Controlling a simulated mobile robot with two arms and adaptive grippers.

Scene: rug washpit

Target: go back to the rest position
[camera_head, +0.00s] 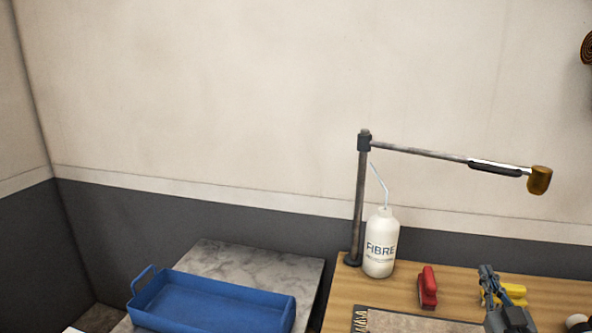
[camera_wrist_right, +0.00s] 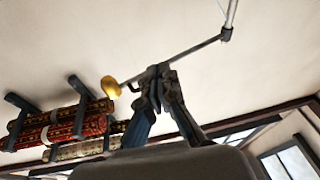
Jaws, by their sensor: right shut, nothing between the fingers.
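My right gripper (camera_head: 488,275) stands at the lower right of the head view, pointing up in front of the wooden table. It is shut and empty. In the right wrist view the gripper (camera_wrist_right: 158,75) also shows with its fingers together, against the pale wall and ceiling area. Nothing is held in it. My left gripper is in neither view.
The wooden table (camera_head: 400,294) holds a white FIBRE bottle (camera_head: 380,250), a red brush (camera_head: 428,288), a yellow item (camera_head: 515,291) and a post with a swing arm (camera_head: 430,153). A blue tray (camera_head: 215,299) lies left on a grey slab (camera_head: 255,266). Rolled rugs (camera_wrist_right: 70,125) hang on wall brackets.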

